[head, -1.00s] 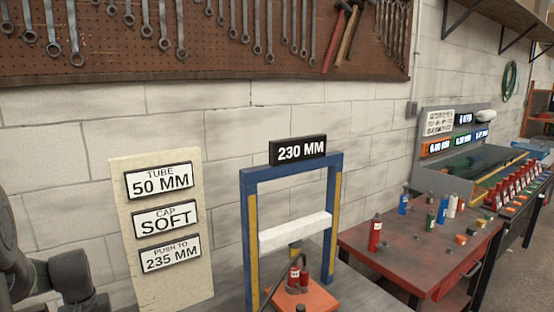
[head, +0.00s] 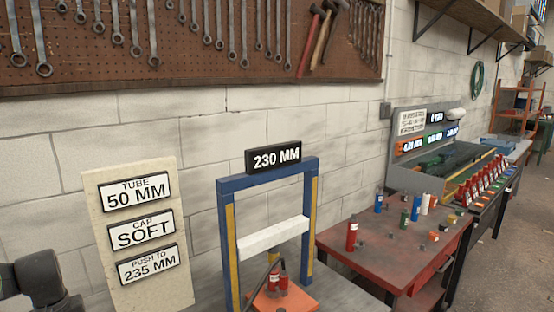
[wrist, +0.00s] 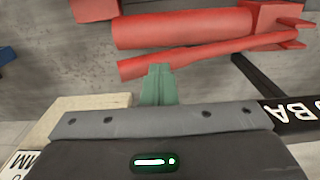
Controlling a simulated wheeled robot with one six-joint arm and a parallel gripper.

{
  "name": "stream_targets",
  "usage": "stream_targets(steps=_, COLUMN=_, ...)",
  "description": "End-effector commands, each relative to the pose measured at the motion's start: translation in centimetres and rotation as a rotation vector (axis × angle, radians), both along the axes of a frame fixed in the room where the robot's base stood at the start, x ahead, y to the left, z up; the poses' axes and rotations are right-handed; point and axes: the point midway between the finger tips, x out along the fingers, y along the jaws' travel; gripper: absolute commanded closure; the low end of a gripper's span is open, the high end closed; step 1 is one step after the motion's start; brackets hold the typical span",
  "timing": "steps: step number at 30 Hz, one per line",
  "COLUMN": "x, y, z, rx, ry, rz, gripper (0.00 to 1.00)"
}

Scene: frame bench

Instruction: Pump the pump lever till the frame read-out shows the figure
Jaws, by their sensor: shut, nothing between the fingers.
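The read-out (head: 276,157) on top of the blue frame (head: 225,240) shows 230 MM. A cream board (head: 90,215) left of it carries plates reading TUBE 50 MM, CAP SOFT and PUSH TO 235 MM. A white crossbar (head: 272,235) spans the frame above small red cylinders (head: 283,281) on an orange block (head: 300,302). In the wrist view, my gripper (wrist: 159,75) is shut and empty, its greenish fingertips near a thin red bar (wrist: 205,55), which looks like the pump lever. Whether they touch I cannot tell. A thicker red cylinder (wrist: 180,27) lies beside the bar.
A black plate with white letters (wrist: 290,115), partly cut off, and a dark rod (wrist: 255,85) are right of my gripper. A red table (head: 360,248) with small bottles stands right of the frame. A pegboard of wrenches (head: 150,50) hangs behind.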

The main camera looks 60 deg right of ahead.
Motion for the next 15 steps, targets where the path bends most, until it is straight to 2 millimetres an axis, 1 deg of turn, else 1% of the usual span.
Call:
stream_targets(steps=9, x=0.0, y=0.0, z=-0.1, rx=0.000, ry=0.000, rz=0.000, gripper=1.00)
stream_targets(steps=11, x=0.0, y=0.0, z=-0.5, rx=0.000, ry=0.000, rz=0.000, gripper=1.00)
stream_targets(steps=15, x=0.0, y=0.0, z=-2.2, rx=0.000, ry=0.001, rz=0.000, gripper=1.00)
